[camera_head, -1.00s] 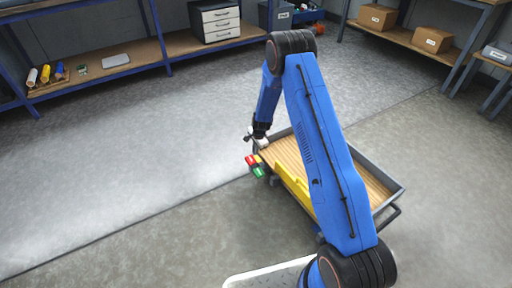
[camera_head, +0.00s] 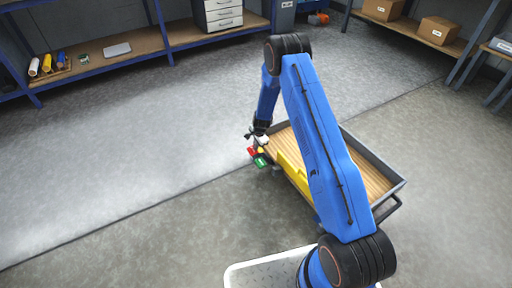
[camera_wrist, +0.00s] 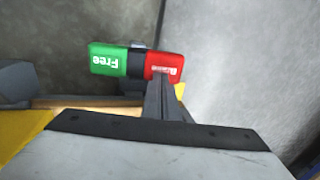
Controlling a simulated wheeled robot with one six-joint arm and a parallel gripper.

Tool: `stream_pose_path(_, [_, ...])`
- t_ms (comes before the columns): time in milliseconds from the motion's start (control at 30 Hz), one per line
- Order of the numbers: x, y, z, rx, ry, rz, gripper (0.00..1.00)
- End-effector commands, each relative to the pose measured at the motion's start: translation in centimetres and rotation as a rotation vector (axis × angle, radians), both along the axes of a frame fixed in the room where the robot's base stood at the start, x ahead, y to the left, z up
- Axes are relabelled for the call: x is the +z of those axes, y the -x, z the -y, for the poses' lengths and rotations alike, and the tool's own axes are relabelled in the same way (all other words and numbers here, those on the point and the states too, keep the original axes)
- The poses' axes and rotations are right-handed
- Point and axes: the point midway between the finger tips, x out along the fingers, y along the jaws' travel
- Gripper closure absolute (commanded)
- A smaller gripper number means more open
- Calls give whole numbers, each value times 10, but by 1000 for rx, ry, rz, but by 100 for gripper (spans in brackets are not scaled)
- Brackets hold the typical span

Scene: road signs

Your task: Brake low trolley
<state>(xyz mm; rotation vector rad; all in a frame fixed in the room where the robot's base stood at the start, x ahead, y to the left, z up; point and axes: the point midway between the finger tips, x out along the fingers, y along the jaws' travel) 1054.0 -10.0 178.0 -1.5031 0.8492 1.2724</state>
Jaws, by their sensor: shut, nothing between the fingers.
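The low trolley has a wooden deck with a grey rim (camera_head: 372,156) and stands on the floor behind my arm, which hides part of it. At its left end is a brake pedal pair: a red half (camera_head: 252,151) and a green half (camera_head: 262,162). In the wrist view the green half (camera_wrist: 108,60) reads "Free" and the red half (camera_wrist: 164,65) has small white lettering. My gripper (camera_head: 258,141) is shut and empty, just above the red half. In the wrist view its dark fingers (camera_wrist: 159,88) overlap the red half's lower edge; contact cannot be told.
A yellow panel (camera_head: 292,172) runs along the trolley's near side. A white perforated tray-like surface (camera_head: 262,274) is at the bottom. Shelves with a drawer unit (camera_head: 218,15) and cardboard boxes (camera_head: 438,30) line the back. The floor to the left is clear.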

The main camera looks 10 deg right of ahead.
Motion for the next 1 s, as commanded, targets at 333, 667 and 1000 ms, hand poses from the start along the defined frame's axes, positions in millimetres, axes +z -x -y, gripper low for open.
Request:
stream_pose_path(333, [-2, -3, -1, 0, 0, 0, 100])
stream_pose_path(667, [-4, -5, -3, 2, -1, -7, 100])
stream_pose_path(1000, [-11, -13, -12, 15, 26, -161, 100])
